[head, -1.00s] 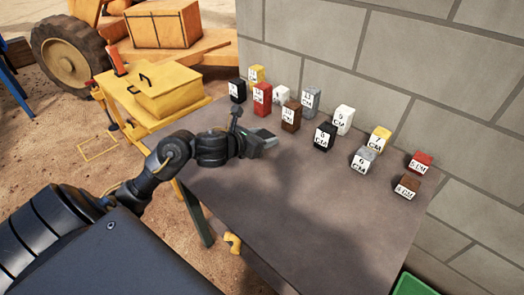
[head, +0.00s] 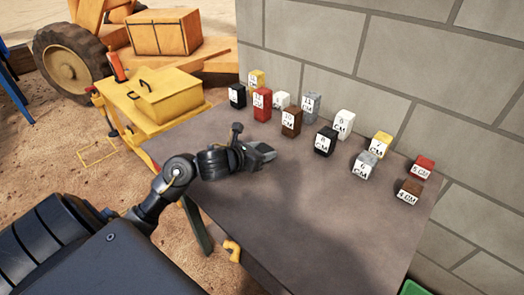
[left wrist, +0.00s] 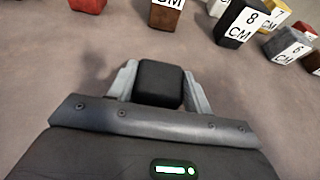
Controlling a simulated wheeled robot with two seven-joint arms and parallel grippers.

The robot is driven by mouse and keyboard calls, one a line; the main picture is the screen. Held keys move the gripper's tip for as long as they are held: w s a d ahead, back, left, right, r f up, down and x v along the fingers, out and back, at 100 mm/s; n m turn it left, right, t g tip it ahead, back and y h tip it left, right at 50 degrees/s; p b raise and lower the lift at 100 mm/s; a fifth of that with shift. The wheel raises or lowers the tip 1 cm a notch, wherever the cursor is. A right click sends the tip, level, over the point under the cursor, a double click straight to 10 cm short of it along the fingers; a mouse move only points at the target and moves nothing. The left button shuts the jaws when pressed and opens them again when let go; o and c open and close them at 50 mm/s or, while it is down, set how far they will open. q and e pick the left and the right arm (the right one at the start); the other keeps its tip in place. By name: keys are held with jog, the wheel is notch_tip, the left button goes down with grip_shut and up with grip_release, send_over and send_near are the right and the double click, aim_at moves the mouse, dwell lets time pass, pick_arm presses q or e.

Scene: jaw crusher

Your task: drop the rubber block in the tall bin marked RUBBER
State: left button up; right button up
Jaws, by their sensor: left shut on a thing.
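A plain black block (left wrist: 159,84), which looks like the rubber block, sits between the two grey fingers of my left gripper (left wrist: 160,88) in the left wrist view. The fingers are shut on its sides. In the head view my left gripper (head: 264,155) is over the left part of the grey table, in front of the row of marked blocks. The held block cannot be made out there. No tall bin marked RUBBER is in view. My right gripper is not in view.
Several marked blocks, such as a black 8 CM block (head: 326,141) and a red block (head: 262,104), stand along the table's (head: 300,215) wall side. The table's front is clear. A yellow box (head: 165,92) stands at left; a green edge (head: 413,288) shows at bottom right.

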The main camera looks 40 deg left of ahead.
pick_arm(q)
jog(key=o, duration=1)
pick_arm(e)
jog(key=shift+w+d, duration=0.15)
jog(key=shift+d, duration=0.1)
pick_arm(q)
jog(key=shift+r, duration=0.1)
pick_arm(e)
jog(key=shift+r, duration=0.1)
pick_arm(q)
jog(key=shift+r+p, duration=0.15)
jog(key=shift+p, duration=0.25)
jog(key=p+v, duration=0.1)
jog(key=v, duration=0.9)
jog(key=shift+p+v, duration=0.3)
jog(key=shift+v, duration=0.7)
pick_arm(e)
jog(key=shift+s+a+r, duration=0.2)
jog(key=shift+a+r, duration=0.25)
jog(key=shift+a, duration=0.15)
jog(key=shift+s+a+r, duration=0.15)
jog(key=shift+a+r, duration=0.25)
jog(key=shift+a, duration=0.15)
